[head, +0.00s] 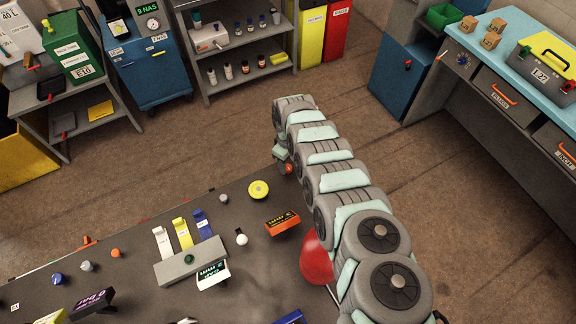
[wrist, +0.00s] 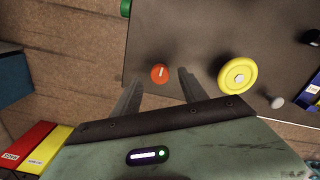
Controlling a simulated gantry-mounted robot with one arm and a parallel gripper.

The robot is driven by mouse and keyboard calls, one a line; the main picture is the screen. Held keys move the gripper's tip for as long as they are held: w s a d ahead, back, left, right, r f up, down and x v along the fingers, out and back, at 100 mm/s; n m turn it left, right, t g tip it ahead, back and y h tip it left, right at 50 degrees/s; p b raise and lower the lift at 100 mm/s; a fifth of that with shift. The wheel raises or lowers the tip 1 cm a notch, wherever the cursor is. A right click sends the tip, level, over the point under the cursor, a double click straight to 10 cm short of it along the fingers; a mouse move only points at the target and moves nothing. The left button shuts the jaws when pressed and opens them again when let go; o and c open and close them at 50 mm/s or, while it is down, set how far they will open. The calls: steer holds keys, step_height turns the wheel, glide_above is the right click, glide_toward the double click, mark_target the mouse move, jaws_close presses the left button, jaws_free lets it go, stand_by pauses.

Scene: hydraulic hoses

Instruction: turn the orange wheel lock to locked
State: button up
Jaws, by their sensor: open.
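The orange wheel lock (wrist: 159,73) is a small round orange knob with a short white mark, close to the panel's edge in the wrist view. The white mark points roughly up and down in that view. In the head view the wheel lock (head: 289,168) shows beside my gripper (head: 281,157), partly hidden by it. My gripper (wrist: 159,76) is open, with one finger on each side of the wheel lock as seen from the wrist. The fingers look apart from it, and I cannot tell how far above it they are.
A yellow disc (wrist: 238,76) sits on the dark panel (wrist: 195,30) right of the wheel lock, with a grey knob (wrist: 276,102) beyond. A green part (wrist: 126,7) lies at the panel's edge. A red rounded object (head: 316,260) stands beside my arm.

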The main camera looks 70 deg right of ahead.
mark_target(288, 169)
steer(key=shift+f+b, duration=0.65)
steer(key=shift+f, duration=0.7)
steer(key=shift+c, duration=0.3)
jaws_close()
